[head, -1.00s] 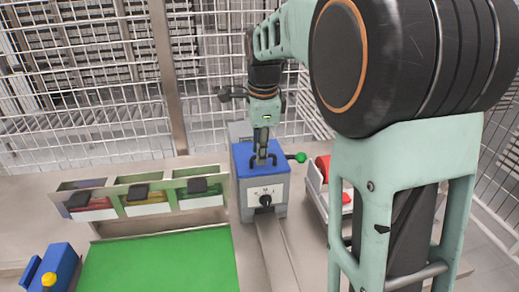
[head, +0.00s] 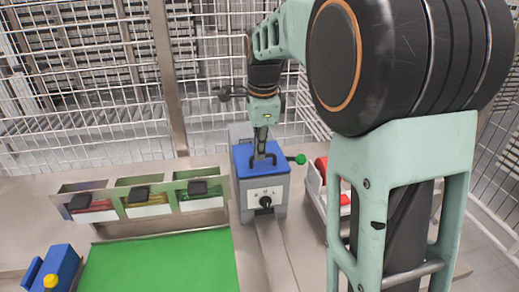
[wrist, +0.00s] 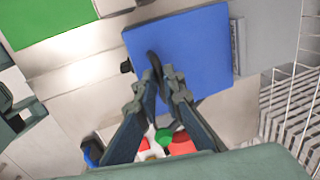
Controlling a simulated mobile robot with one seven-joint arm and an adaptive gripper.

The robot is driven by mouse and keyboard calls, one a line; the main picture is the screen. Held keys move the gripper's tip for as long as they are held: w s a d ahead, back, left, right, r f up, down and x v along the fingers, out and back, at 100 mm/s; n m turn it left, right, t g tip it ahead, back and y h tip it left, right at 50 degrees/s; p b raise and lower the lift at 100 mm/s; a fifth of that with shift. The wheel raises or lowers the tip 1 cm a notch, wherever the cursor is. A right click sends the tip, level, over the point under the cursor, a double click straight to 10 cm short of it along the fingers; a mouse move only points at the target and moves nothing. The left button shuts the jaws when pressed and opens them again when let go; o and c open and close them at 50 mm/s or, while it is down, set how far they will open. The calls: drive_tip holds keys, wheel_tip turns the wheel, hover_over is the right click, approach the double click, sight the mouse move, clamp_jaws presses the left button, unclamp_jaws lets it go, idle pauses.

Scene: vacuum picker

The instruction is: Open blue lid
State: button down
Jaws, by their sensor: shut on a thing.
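The blue lid (head: 248,155) lies flat and closed on top of a grey box (head: 263,192) in the middle of the head view. It also fills the middle of the wrist view (wrist: 200,50). A dark handle (wrist: 152,60) stands on the lid. My gripper (head: 262,158) reaches down from above to the lid. In the wrist view my gripper (wrist: 161,76) has its fingertips together at the handle, shut on it. The front of the box has a black knob (head: 265,202), and a green ball-ended lever (head: 300,159) sticks out on its right.
Bins with black-handled lids (head: 146,203) stand left of the box, behind a green mat (head: 160,265). A blue device with a yellow button (head: 50,281) is at the lower left. A tray with red items (head: 318,185) is right of the box. Wire fencing encloses the back.

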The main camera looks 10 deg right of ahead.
drive_tip(key=w+r+p, duration=0.7)
drive_tip(key=p, duration=0.2)
drive_tip(key=shift+w+r, duration=0.2)
drive_tip(key=shift+w, duration=0.2)
drive_tip(key=c, duration=2.6)
unclamp_jaws()
drive_tip(key=shift+w+f, duration=0.1)
drive_tip(key=shift+f, duration=0.15)
drive_tip(key=o, duration=0.5)
drive_tip(key=shift+o, duration=0.3)
drive_tip(key=shift+w+f, duration=0.25)
drive_tip(key=shift+f, duration=0.05)
drive_tip(key=shift+r, duration=0.15)
